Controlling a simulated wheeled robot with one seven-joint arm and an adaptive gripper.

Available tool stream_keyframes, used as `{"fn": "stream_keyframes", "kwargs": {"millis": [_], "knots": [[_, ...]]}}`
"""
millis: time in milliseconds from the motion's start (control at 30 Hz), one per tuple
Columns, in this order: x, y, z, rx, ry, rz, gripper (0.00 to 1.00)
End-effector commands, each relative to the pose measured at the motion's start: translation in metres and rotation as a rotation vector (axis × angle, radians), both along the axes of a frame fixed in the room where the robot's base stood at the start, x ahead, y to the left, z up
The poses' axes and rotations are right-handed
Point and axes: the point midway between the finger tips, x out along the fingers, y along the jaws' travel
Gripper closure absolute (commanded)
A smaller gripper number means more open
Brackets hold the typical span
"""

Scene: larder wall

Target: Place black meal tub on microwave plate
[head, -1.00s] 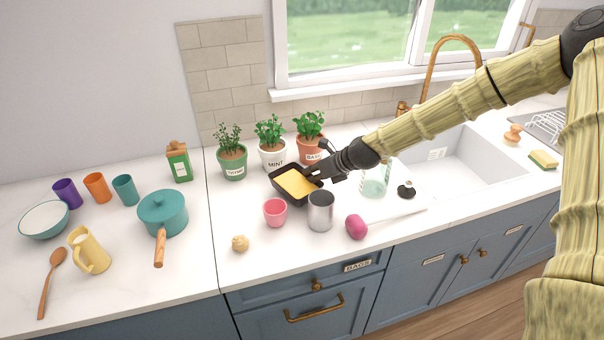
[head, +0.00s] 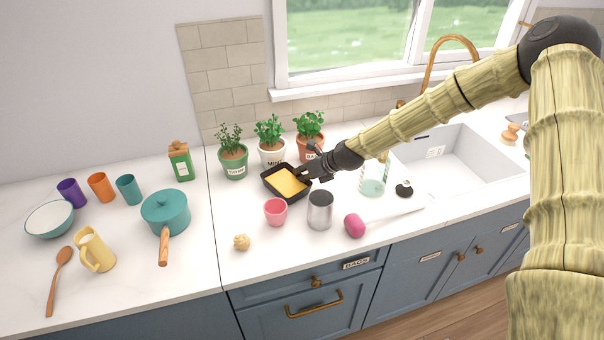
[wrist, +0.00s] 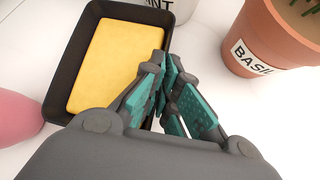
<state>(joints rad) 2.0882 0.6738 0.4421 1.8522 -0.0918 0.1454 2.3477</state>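The black meal tub (head: 267,188) is a rectangular tray with yellow food in it. It is at the counter's middle, in front of the herb pots, and also shows large in the wrist view (wrist: 66,70). My gripper (head: 312,174) comes from the right at the tub's right side. In the wrist view, its teal-padded fingers (wrist: 168,75) close together at the tub's right wall, which they appear to pinch. I cannot tell whether the tub touches the counter. No microwave or microwave plate is in view.
Potted thyme (head: 233,160), mint (head: 272,152) and basil (head: 309,145) stand behind the tub. A pink cup (head: 275,212) and metal can (head: 320,210) stand close in front. A teal pot (head: 165,212) is left; the sink (head: 455,165) is right.

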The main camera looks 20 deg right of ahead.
Motion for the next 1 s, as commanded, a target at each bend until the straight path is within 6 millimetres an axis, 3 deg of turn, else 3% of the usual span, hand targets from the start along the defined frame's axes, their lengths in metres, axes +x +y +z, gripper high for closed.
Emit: {"fn": "stream_keyframes", "kwargs": {"millis": [167, 333, 767, 1000], "knots": [[0.0, 0.0, -0.003, 0.001, 0.0, -0.001, 1.0], [0.0, 0.0, -0.002, 0.001, 0.0, -0.001, 0.73], [-0.001, -0.001, 0.002, 0.0, -0.001, 0.0, 0.73], [-0.012, -0.01, 0.016, 0.001, -0.003, -0.001, 0.73]]}}
